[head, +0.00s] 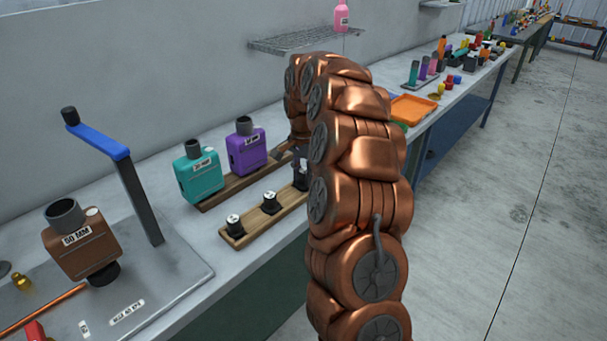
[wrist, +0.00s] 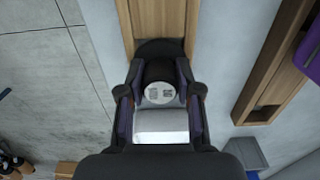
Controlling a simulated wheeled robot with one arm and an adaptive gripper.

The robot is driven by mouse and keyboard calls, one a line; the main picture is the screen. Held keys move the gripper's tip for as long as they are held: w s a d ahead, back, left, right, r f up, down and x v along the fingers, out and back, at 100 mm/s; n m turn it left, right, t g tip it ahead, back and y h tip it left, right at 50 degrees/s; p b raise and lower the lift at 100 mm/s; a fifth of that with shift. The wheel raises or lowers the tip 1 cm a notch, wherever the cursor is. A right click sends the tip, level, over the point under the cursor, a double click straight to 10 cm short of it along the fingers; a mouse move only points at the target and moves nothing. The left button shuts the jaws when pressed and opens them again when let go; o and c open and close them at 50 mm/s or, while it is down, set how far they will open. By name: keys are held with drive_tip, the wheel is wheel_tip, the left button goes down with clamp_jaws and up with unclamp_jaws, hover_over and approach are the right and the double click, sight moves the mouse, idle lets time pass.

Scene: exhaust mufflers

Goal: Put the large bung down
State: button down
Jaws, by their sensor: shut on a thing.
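My gripper (wrist: 161,84) is shut on the large bung (wrist: 159,71), a black plug with a round white printed label on top, in the middle of the wrist view. One dark finger pad is on each side of it. The bung is over the end of a wooden rack (wrist: 155,18); I cannot tell whether it touches the wood. In the head view my copper-coloured arm hides most of the gripper and part of the wooden rack (head: 232,238). Black bungs with white tops stand on that rack, including one at its left end (head: 235,224) and one beside it (head: 269,202).
A teal muffler (head: 199,180) and a purple muffler (head: 246,152) stand on a second wooden rack (head: 215,198) behind. A brown muffler (head: 88,250) and a post with a blue arm (head: 98,140) are at left. An orange tray (head: 414,110) lies farther along the bench.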

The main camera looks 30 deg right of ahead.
sight(303, 171)
drive_tip(key=shift+f, duration=0.35)
drive_tip(key=c, duration=0.8)
unclamp_jaws()
drive_tip(key=shift+r, duration=0.15)
drive_tip(key=shift+r, duration=0.6)
wheel_tip(303, 171, up, 10)
drive_tip(key=shift+r+b, duration=0.1)
drive_tip(key=shift+b, duration=0.6)
drive_tip(key=shift+r, duration=0.65)
drive_tip(key=shift+a, duration=0.1)
